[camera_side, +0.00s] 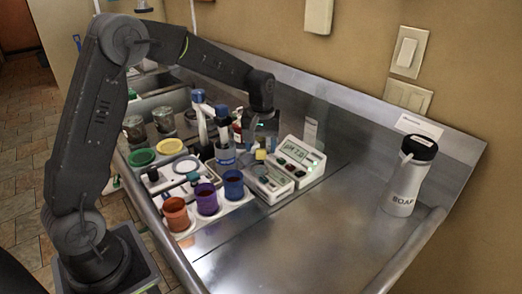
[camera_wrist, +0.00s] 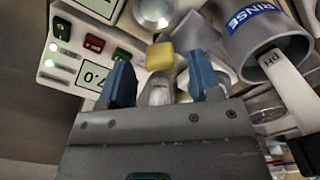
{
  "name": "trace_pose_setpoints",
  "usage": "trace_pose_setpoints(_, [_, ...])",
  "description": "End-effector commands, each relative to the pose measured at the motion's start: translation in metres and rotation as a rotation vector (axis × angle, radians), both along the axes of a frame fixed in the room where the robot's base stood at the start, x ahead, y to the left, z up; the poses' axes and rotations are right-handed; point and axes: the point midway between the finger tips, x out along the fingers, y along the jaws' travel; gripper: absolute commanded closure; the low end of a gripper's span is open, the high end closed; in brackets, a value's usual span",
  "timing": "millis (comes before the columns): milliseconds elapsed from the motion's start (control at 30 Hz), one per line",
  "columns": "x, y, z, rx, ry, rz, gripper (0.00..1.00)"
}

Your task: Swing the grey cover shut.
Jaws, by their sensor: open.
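The grey cover (camera_wrist: 197,34) appears in the wrist view as a grey panel beside a yellow block (camera_wrist: 159,56). The block looks like its tab, but I cannot tell for certain. In the side view, the yellow block (camera_side: 260,154) stands above a low pale device (camera_side: 268,183). The cover's outline and hinge are hard to make out there, so its angle is unclear. My gripper (camera_wrist: 162,72) has its two blue fingers apart, with the yellow block just beyond and between them. In the side view, my gripper (camera_side: 262,142) is just above the block; I cannot tell whether they touch.
A white pH meter (camera_side: 300,160) stands directly right of the device. A cup labelled RINSE (camera_wrist: 266,40) holds a pH probe close by. Orange (camera_side: 177,214), purple (camera_side: 206,200) and blue buckets (camera_side: 233,185) stand in front. The steel counter right of the meter is clear up to a white bottle (camera_side: 408,180).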

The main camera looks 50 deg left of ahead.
Motion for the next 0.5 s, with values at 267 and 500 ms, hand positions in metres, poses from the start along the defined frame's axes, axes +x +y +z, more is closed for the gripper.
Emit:
trace_pose_setpoints(267, [0.0,0.0,-0.02,-0.001,0.001,0.0,0.43])
trace_pose_setpoints(500, [0.0,0.0,-0.021,0.0,0.0,0.0,0.43])
